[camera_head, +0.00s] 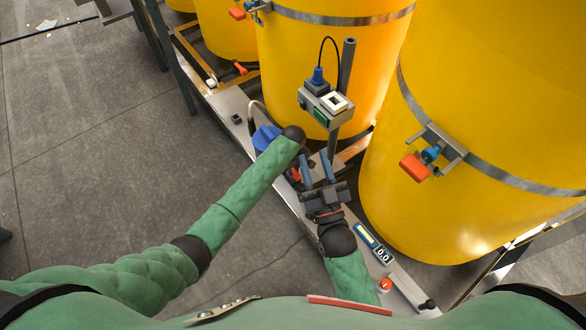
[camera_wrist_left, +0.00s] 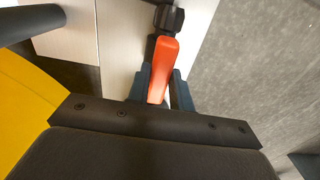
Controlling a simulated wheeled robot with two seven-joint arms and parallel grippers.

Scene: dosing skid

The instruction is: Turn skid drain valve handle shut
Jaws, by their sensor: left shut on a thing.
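The drain valve handle (camera_wrist_left: 163,68) is an orange lever in the left wrist view, running down from a dark pivot (camera_wrist_left: 168,18). My left gripper (camera_wrist_left: 160,88) is shut on it, one dark blue finger on each side. In the head view, a bit of orange handle (camera_head: 296,174) shows beside the skid's edge, below the black wrist of my left arm; the left gripper is mostly hidden there. My right gripper (camera_head: 316,164) comes up from below, close beside it, with its two blue fingers apart and nothing seen between them.
Large yellow tanks (camera_head: 450,120) stand along the right. A grey post (camera_head: 345,70) carries a control box (camera_head: 325,103). A blue pump (camera_head: 265,137) sits near my left wrist. A display (camera_head: 367,237) and red button (camera_head: 385,285) are on the pale skid frame. Grey floor (camera_head: 90,150) is open at left.

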